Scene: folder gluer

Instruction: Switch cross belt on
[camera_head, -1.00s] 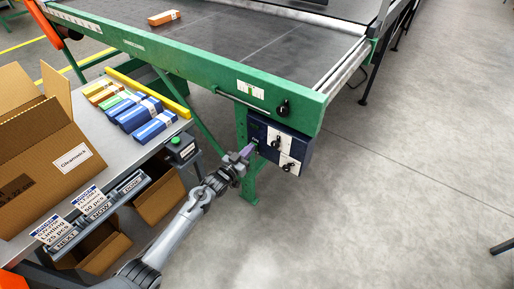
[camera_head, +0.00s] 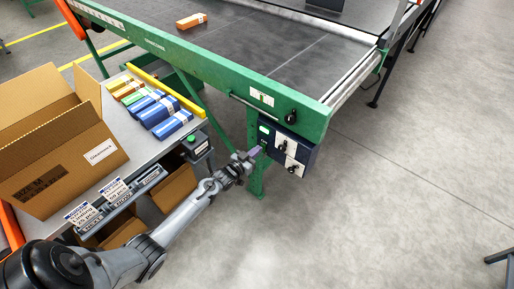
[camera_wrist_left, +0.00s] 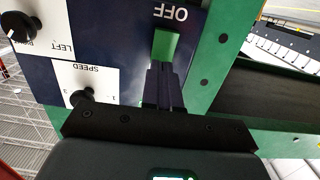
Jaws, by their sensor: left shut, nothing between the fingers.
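The dark blue control box (camera_head: 287,146) hangs on the green frame of the belt machine. It carries white panels with black knobs, and a green switch (camera_wrist_left: 166,43) beside an upside-down OFF label in the left wrist view. My left gripper (camera_wrist_left: 165,72) is shut and empty, its fingertips at the lower edge of the green switch; I cannot tell whether they touch it. In the head view the left gripper (camera_head: 255,153) is at the left side of the box. My right gripper is not in view.
The speed knob (camera_wrist_left: 82,97) and the left/right knob (camera_wrist_left: 18,27) are close to the gripper. A grey table (camera_head: 150,150) with a cardboard box (camera_head: 60,170) and several small cartons stands at the left. The floor at the right is mostly clear.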

